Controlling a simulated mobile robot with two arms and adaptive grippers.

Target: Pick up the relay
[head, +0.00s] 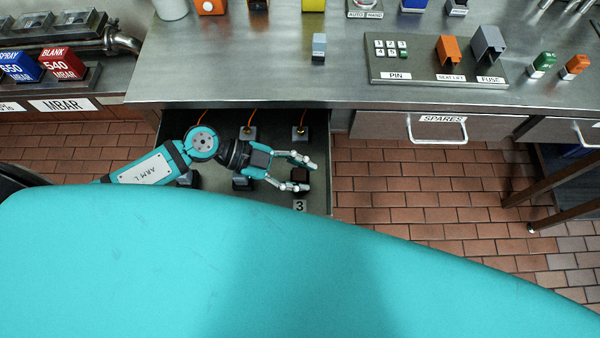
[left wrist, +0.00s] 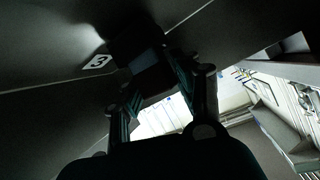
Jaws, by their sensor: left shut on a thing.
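My left gripper (head: 304,175) reaches into the open drawer from the left. Its fingers are shut on a small dark block (head: 300,174), which I take to be the relay, beside the label "3" (head: 299,206). In the left wrist view the relay (left wrist: 143,65) shows as a dark block between the two finger tips, poorly lit. The label "3" (left wrist: 97,62) lies left of it there. I cannot tell whether the block still touches the drawer floor. My right gripper is not in view.
Several grey sockets stand in the drawer (head: 268,205); the back ones, such as this socket (head: 300,133), have orange wires. The steel counter (head: 230,65) overhangs the drawer's back. The closed SPARES drawer (head: 385,127) is to the right. My turquoise body covers the foreground.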

